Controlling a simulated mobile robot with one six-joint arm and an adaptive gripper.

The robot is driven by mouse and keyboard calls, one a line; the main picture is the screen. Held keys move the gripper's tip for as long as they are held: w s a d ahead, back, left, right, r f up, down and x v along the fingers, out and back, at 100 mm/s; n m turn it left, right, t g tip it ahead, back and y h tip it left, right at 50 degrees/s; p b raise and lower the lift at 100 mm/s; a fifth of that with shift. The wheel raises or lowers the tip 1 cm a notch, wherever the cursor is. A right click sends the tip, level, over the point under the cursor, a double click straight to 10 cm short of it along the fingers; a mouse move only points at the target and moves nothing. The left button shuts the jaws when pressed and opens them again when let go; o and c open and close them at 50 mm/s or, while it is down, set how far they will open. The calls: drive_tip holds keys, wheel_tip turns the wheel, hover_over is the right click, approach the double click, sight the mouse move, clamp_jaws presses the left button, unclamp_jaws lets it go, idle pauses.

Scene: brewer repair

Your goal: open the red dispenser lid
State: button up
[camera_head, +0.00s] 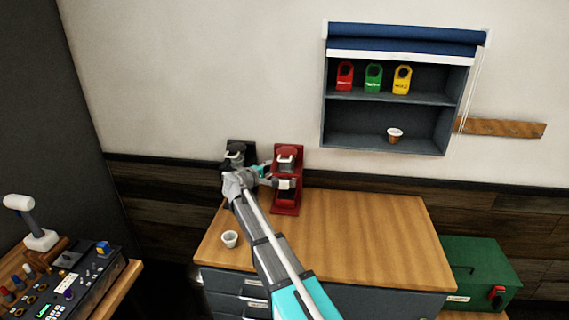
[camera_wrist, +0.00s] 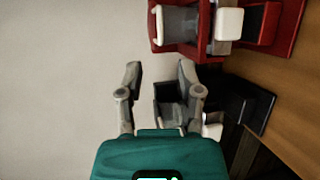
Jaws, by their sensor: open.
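The red dispenser (camera_head: 287,187) stands at the back left of the wooden cabinet top, with a grey and red lid part (camera_head: 287,155) at its top. In the wrist view the red dispenser (camera_wrist: 222,25) lies across the upper right, turned sideways, with a light grey part and a white block. Its lid looks shut, but this is hard to tell. My gripper (camera_head: 262,175) is just left of the red dispenser, in front of a black dispenser. In the wrist view my gripper (camera_wrist: 158,75) is open, its fingers apart from the red dispenser.
The black dispenser (camera_head: 236,150) stands close to the left, partly hidden by my arm. A white cup (camera_head: 230,239) is at the cabinet's front left. The cabinet top (camera_head: 370,240) is clear at right. A wall shelf (camera_head: 385,151) holds coloured tags and a cup.

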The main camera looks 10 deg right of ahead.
drive_tip(key=b, duration=0.2)
approach(286, 153)
drive_tip(key=d+f, duration=0.1)
drive_tip(key=w+d, duration=0.1)
drive_tip(key=d, duration=0.1)
drive_tip(key=d+f, duration=0.1)
drive_tip(key=shift+w+d+f, duration=0.3)
drive_tip(key=shift+w+d, duration=0.05)
drive_tip(key=shift+d, duration=0.05)
clamp_jaws()
